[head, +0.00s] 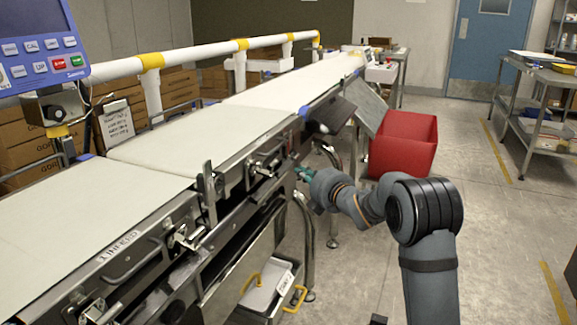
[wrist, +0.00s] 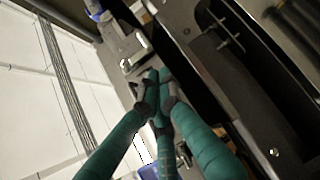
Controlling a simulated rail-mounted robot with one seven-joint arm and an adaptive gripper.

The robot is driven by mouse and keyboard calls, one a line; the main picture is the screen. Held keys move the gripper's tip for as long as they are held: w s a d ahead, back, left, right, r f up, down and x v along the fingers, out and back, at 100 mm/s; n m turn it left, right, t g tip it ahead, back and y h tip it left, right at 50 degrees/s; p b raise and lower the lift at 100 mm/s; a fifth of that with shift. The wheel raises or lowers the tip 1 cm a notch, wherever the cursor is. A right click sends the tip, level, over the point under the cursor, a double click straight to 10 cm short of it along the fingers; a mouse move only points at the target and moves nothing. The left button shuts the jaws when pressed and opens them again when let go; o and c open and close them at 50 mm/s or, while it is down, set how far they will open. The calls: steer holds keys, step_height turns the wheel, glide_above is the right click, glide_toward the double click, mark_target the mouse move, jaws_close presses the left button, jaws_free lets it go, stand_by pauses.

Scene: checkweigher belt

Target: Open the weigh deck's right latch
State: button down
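The weigh deck (head: 190,135) is the middle white belt section in the head view, with a metal handle (head: 264,166) on its front side. My gripper (head: 302,173) is at the right end of that front side. In the wrist view, a bright metal latch fitting (wrist: 132,60) lies just beyond my teal fingers (wrist: 158,78). The fingertips are drawn together close to this fitting. Whether they touch it, or hold a thin part between them, is not clear. In the head view the right latch is too small and partly hidden to tell its position.
The infeed section (head: 60,235) is at the front left, with its own latch (head: 184,237). A red bin (head: 403,142) stands beyond my arm. A tray with yellow handles (head: 265,288) sits under the belt.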

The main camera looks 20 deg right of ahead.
steer(key=w+f, duration=0.1)
steer(key=w, duration=0.8)
steer(key=shift+w+a+f+p, duration=0.2)
steer(key=shift+a+f+p, duration=0.05)
steer(key=shift+p, duration=0.1)
steer(key=shift+r, duration=0.1)
steer(key=shift+s+d+r+n+g+p, duration=0.15)
steer(key=shift+n+g+p, duration=0.15)
steer(key=shift+p, duration=0.8)
